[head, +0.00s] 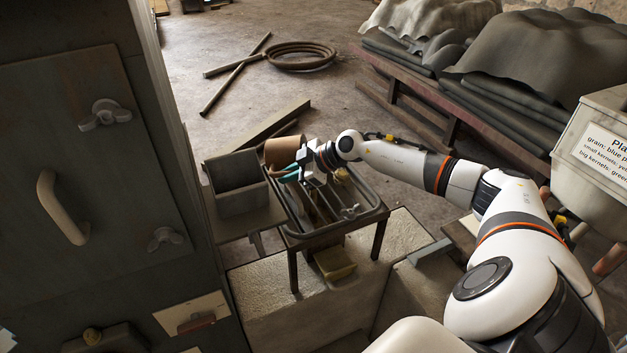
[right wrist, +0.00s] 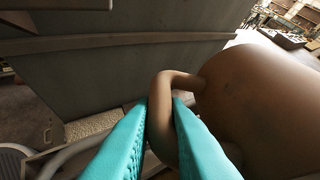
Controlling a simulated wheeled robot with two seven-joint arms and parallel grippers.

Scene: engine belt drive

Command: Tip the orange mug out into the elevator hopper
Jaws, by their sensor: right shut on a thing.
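The orange mug (head: 284,152), brownish in this light, is held by my right gripper (head: 287,173) over the far left corner of a metal tray table. In the right wrist view the two teal fingers (right wrist: 160,125) are shut on the mug's handle (right wrist: 160,110), and the mug's round body (right wrist: 265,105) fills the right side. I cannot see into the mug or tell its tilt. A dark, open square box (head: 243,203), which looks like the elevator hopper, stands just left of the mug. The mug is beside it, not over its opening. My left gripper is not in view.
The tray table (head: 322,235) stands below my right gripper. A tall dark cabinet (head: 85,170) with a handle and wing knobs rises close on the left. Pale bins (head: 275,290) of grain lie beneath the table. A labelled grey container (head: 597,160) is at the right.

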